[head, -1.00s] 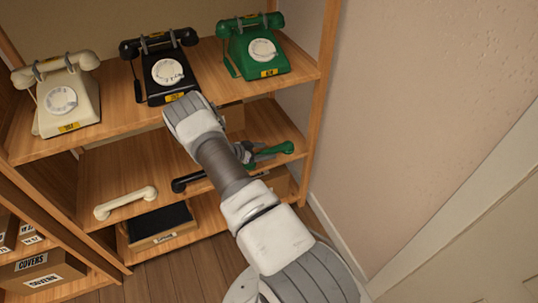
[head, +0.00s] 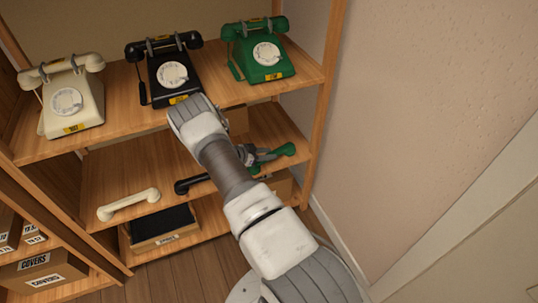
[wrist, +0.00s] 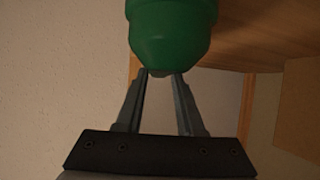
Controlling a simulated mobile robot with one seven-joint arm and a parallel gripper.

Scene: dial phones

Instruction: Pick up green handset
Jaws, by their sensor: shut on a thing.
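A loose green handset (head: 286,150) shows at the right end of the middle shelf, partly hidden by my gripper and arm. My gripper (head: 255,155) is shut on this handset near its middle; the exact contact is hard to see. In the wrist view, a rounded green end of the handset (wrist: 170,30) fills the top centre, and my gripper's fingers (wrist: 159,75) run up to it and pass behind it. I cannot tell whether the handset is clear of the shelf.
A cream phone (head: 72,100), a black phone (head: 170,72) and a green phone (head: 258,50) stand on the upper shelf. A cream handset (head: 128,205) and a black handset (head: 190,184) lie left of my gripper. A wooden upright (head: 326,100) and wall are close right.

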